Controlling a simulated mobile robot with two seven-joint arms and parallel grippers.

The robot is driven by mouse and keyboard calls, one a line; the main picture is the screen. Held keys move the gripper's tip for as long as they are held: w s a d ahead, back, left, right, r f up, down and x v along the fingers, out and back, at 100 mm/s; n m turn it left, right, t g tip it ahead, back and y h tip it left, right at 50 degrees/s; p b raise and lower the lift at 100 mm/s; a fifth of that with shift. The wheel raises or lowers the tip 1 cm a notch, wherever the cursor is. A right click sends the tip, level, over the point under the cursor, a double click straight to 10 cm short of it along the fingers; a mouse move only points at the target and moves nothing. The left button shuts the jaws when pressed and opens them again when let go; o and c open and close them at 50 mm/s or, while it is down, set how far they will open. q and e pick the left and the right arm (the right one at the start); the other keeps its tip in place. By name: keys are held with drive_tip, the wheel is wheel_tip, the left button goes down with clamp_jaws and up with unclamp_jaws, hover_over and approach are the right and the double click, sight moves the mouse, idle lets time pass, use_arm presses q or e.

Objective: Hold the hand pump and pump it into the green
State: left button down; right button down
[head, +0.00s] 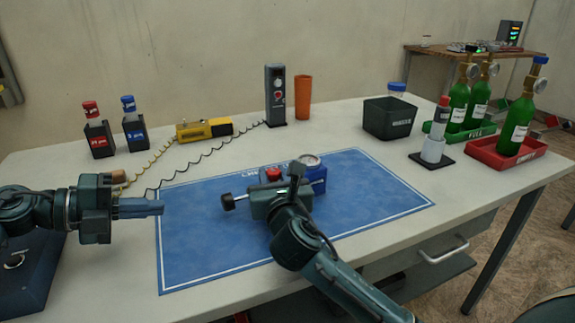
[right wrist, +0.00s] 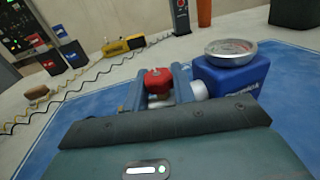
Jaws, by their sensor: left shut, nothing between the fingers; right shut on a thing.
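The hand pump is a blue block (head: 315,180) with a round silver-rimmed gauge (head: 310,160) on top and a red cap (head: 272,174) beside it. It sits on the blue mat and is partly hidden by my right gripper (head: 278,186). In the right wrist view, its fingers are closed around the part by the red cap (right wrist: 157,80), left of the blue block (right wrist: 232,78). The gauge (right wrist: 231,52) is seen at a slant; its needle and green zone are unreadable. A black knob (head: 228,202) on a rod sticks out left of that gripper. My left gripper (head: 160,208) is shut and empty at the mat's left edge.
The blue mat (head: 380,205) is mostly bare. Behind it stand red and blue bottles (head: 92,112), a yellow device (head: 204,128), a dark meter (head: 275,95), an orange cup (head: 303,98) and a black bin (head: 388,118). Green cylinders (head: 516,125) stand in trays at right.

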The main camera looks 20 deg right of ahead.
idle(0.3)
drive_tip(key=c, duration=1.1)
unclamp_jaws()
